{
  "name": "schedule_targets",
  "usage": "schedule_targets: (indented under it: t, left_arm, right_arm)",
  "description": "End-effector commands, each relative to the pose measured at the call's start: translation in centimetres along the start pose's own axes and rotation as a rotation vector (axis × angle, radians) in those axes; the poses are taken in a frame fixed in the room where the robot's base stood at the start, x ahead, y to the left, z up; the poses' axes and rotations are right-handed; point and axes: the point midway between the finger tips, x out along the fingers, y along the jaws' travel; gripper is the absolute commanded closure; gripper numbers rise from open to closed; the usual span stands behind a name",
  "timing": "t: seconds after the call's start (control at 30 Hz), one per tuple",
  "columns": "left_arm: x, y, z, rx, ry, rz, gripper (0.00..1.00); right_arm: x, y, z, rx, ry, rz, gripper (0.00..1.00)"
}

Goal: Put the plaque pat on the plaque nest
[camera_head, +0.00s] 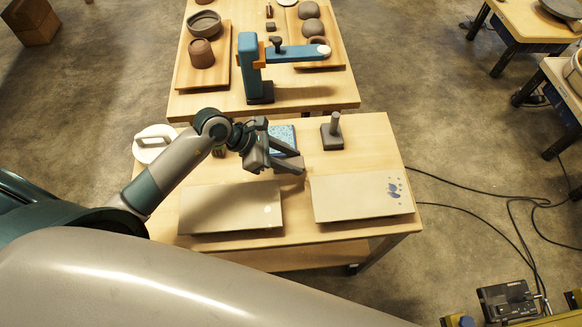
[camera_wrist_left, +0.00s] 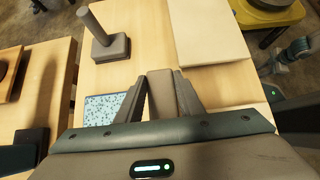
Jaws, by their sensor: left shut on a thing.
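My left gripper (camera_head: 284,164) is above the near table, between the two pale boards and the blue speckled tile. In the left wrist view its fingers (camera_wrist_left: 160,90) are shut on a small grey-brown block (camera_wrist_left: 161,94), which looks like the plaque pat. In the head view the fingers mostly hide it. The left board (camera_head: 228,208) has a pale round spot. The right board (camera_head: 350,199) has blue-purple spots near its right end. No part is plainly marked as the plaque nest; I cannot tell which it is. My right gripper is not in view.
A blue speckled tile (camera_head: 283,138) lies behind the gripper. A dark block with an upright post (camera_head: 332,134) stands to its right. A white round object (camera_head: 154,143) is at the table's left. A blue-armed device (camera_head: 258,72) and clay pieces occupy the far table.

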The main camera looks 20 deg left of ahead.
Motion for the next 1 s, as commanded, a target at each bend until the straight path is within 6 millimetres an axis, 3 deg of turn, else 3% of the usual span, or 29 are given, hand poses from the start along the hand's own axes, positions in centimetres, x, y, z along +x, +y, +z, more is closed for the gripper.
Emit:
schedule_targets:
  t: [0.17, 0.5, 1.0]
  left_arm:
    - [0.2, 0.0, -0.2, 0.0, -0.001, 0.0, 0.96]
    - [2.8, 0.0, -2.7, -0.002, -0.002, 0.0, 0.96]
    - [3.1, 0.0, -3.1, 0.0, 0.0, 0.0, 0.96]
  right_arm:
    - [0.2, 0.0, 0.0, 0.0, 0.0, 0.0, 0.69]
    - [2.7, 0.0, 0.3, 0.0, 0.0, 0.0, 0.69]
    - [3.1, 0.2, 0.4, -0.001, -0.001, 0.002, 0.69]
